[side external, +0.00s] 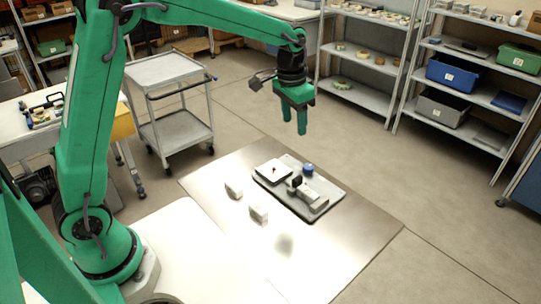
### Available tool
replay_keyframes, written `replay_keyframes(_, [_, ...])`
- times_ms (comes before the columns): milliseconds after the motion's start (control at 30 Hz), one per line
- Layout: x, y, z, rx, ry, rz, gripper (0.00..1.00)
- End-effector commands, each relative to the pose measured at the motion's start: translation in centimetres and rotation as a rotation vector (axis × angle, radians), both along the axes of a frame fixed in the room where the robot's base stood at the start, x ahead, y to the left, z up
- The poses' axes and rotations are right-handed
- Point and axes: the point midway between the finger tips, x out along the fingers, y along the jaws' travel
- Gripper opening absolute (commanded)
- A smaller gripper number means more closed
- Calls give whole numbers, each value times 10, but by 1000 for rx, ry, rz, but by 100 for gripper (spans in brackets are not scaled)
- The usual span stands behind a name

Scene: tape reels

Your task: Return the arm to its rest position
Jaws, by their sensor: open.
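My gripper (295,124) is green with two fingers pointing down. It is open, looks empty, and hangs in the air above the back of the metal work surface (350,240). My arm reaches from the left side across the top of the picture. Below the gripper, a grey tray (323,194) lies on the work surface. It bears a white square piece (272,173), a blue round piece (308,168) and a small dark and light device (306,192). The gripper touches none of them. I cannot make out a tape reel on the tray.
Two small white blocks (233,188) (258,213) stand left of the tray. A grey trolley (175,132) is behind at the left. Shelves (362,97) with reels and bins stand at the back right. The front of the work surface is clear.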

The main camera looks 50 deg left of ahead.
Motion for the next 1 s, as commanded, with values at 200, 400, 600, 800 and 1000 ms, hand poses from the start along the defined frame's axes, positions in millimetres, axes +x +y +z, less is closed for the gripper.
replay_keyframes(200, [-38,5,34,-5,-59,30,51])
replay_keyframes(400, [-74,9,56,-12,-110,57,51])
replay_keyframes(600, [-112,13,71,-18,-159,83,51])
replay_keyframes(800, [-149,17,80,-25,-210,110,51])
replay_keyframes(1000, [-187,19,81,-34,-260,137,51])
